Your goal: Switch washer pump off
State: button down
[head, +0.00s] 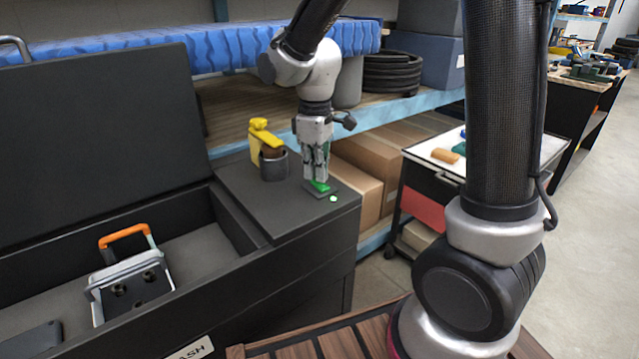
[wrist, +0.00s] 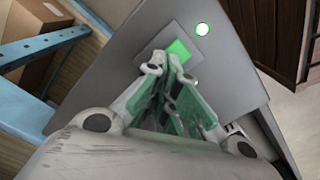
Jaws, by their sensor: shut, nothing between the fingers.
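The washer pump switch is a green rocker (head: 319,186) on a dark plate on the flat top of the black cabinet. A round lamp (head: 333,198) beside it glows green-white. In the wrist view the green rocker (wrist: 178,50) shows just beyond the fingertips, with the lit lamp (wrist: 202,29) to its upper right. My gripper (head: 316,178) points down with its fingers together and empty, right over the switch. In the wrist view my gripper (wrist: 166,62) partly covers the switch plate; I cannot tell whether the tips touch the rocker.
A dark cup (head: 273,165) and a yellow bottle (head: 259,135) stand left of my gripper on the cabinet top. The open washer basin (head: 200,250) holds an orange-handled part (head: 130,280). Shelving with cardboard boxes (head: 358,180) stands behind, and a tool cart (head: 430,175) is at right.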

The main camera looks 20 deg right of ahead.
aim_at(327, 187)
jog(key=shift+f, duration=0.25)
jog(key=shift+r, duration=3.55)
jog(key=s+m, duration=0.1)
jog(key=s+d, duration=0.1)
jog(key=s+f+m, duration=0.1)
jog(key=shift+d+f+m, duration=0.1)
jog(key=shift+d+m, duration=0.15)
jog(key=shift+m, duration=0.05)
jog(key=s+d+r+m+t, duration=0.2)
jog(key=s+d+r+m, duration=0.1)
jog(key=s+d, duration=0.3)
jog(key=s+d+r+m+t, duration=0.2)
jog(key=s+d+r+m, duration=0.2)
jog(key=s+d, duration=0.3)
jog(key=s, duration=0.3)
jog(key=shift+d, duration=0.2)
